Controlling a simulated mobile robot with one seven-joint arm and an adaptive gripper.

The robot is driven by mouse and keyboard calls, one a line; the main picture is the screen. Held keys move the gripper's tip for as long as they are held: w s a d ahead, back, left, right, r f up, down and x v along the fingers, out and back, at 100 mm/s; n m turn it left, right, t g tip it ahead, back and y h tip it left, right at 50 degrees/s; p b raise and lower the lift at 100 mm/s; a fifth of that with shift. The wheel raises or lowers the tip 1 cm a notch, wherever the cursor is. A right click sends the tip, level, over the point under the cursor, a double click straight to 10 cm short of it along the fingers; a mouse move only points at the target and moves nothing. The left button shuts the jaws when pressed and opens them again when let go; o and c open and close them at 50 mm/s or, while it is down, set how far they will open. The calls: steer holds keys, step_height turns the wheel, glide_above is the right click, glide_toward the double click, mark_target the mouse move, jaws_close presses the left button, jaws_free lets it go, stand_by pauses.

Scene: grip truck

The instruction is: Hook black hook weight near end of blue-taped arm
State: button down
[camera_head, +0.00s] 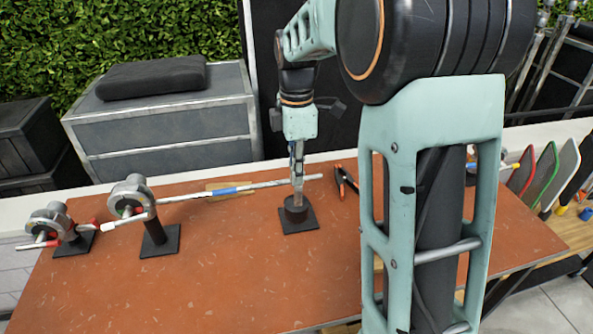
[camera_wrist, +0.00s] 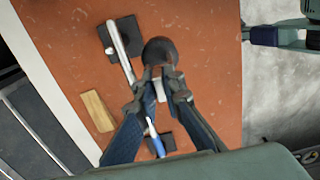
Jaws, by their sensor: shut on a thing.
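My gripper (camera_head: 298,186) is shut on the upper part of the black hook weight (camera_head: 296,203). The weight's round dark body hangs below the fingers, in front of a black square plate (camera_head: 299,223) on the table. In the wrist view the weight (camera_wrist: 160,50) shows just beyond my fingertips (camera_wrist: 165,74); its hook is mostly hidden between them. The silver arm with blue tape (camera_head: 226,191) runs right from the second stand and passes by my gripper. In the wrist view the arm (camera_wrist: 118,50) lies just left of the weight; I cannot tell whether they touch.
Two grip-head stands (camera_head: 132,198) with black bases occupy the table's left side. A black-and-orange clamp (camera_head: 345,180) lies right of my gripper. A wooden block (camera_wrist: 97,111) lies beside the arm. The front of the orange-brown table (camera_head: 200,290) is clear.

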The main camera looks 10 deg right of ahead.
steer(key=shift+w+r, duration=0.1)
steer(key=shift+w, duration=0.1)
steer(key=shift+w+p, duration=1.5)
steer(key=shift+w, duration=0.85)
steer(key=shift+f, duration=0.35)
steer(key=shift+f+b, duration=0.55)
steer(key=shift+f, duration=0.2)
steer(key=c, duration=2)
jaws_free()
steer(key=shift+o, duration=0.2)
